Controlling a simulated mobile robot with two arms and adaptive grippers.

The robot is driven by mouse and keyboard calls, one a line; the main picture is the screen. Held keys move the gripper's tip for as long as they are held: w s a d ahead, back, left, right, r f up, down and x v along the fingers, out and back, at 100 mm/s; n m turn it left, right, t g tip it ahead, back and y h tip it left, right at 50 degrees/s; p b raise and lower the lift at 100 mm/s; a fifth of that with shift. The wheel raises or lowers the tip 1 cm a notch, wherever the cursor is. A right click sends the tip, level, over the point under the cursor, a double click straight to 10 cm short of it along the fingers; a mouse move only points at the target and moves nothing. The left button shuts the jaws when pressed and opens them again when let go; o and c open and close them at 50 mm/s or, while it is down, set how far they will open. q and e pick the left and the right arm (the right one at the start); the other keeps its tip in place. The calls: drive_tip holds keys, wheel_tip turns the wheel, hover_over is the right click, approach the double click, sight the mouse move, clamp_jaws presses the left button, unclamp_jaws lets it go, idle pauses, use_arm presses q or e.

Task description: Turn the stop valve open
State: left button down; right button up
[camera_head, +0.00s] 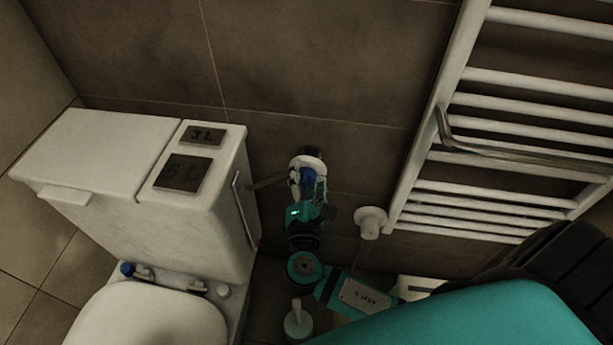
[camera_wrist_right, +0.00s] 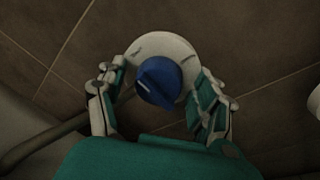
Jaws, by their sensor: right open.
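The stop valve has a blue knob (camera_wrist_right: 158,84) on a round white wall plate (camera_wrist_right: 150,46) with faint dark markings, seen in the right wrist view. In that view the knob's raised grip is tilted. My right gripper (camera_wrist_right: 161,86) is open, with one finger left of the knob and one right of it. A gap shows between the knob and each finger. In the head view the blue knob (camera_head: 307,175) shows between the fingers of my right gripper (camera_head: 307,186), which partly hide the valve. My left gripper is in neither view.
A white toilet cistern (camera_head: 215,235) with two dark flush plates stands left of the valve. A pipe (camera_wrist_right: 35,146) runs from the valve side towards it.

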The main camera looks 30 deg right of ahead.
drive_tip(key=shift+w+d, duration=0.1)
drive_tip(key=shift+w, duration=0.05)
drive_tip(key=c, duration=1.2)
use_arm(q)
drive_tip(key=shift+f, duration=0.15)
use_arm(e)
drive_tip(key=shift+f, duration=0.1)
